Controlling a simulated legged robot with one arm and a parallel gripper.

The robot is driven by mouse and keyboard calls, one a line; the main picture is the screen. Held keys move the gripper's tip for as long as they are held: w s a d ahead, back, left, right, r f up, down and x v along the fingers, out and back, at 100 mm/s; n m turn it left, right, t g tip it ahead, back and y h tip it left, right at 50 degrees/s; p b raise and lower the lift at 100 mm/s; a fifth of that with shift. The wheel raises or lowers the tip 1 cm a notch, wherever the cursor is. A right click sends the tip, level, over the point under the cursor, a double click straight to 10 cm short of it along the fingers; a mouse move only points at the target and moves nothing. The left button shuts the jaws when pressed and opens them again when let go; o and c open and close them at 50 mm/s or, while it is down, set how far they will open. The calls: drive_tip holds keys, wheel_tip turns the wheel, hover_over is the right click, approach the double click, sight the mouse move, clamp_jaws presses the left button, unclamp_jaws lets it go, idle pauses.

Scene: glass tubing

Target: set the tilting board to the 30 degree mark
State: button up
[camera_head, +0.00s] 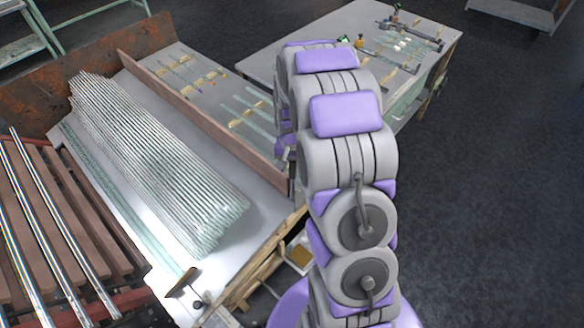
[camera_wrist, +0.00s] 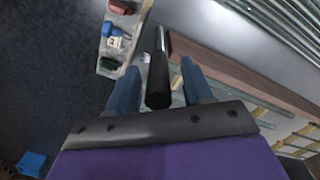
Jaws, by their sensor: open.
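The board I take to be the tilting board (camera_head: 240,203) is a pale grey surface carrying a stack of glass tubes (camera_head: 150,160) and a brown wooden rail (camera_head: 215,125). No degree scale or 30 mark can be made out. In the wrist view, a bar with a black grip (camera_wrist: 158,82) and a metal shaft stands between the two blue fingers of my gripper (camera_wrist: 160,67). The fingers are apart, with gaps visible beside the grip. In the head view my arm hides the gripper and this grip.
A slatted wooden rack with metal rods (camera_head: 62,235) stands at the left. A second table (camera_head: 262,62) with tubes and tools stands behind my arm. A small brown-handled part (camera_head: 182,283) sits at the board's near edge. Dark floor (camera_head: 490,180) is clear at the right.

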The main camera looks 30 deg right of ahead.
drive_tip(key=shift+f, duration=0.45)
drive_tip(key=shift+d, duration=0.1)
clamp_jaws()
idle(0.4)
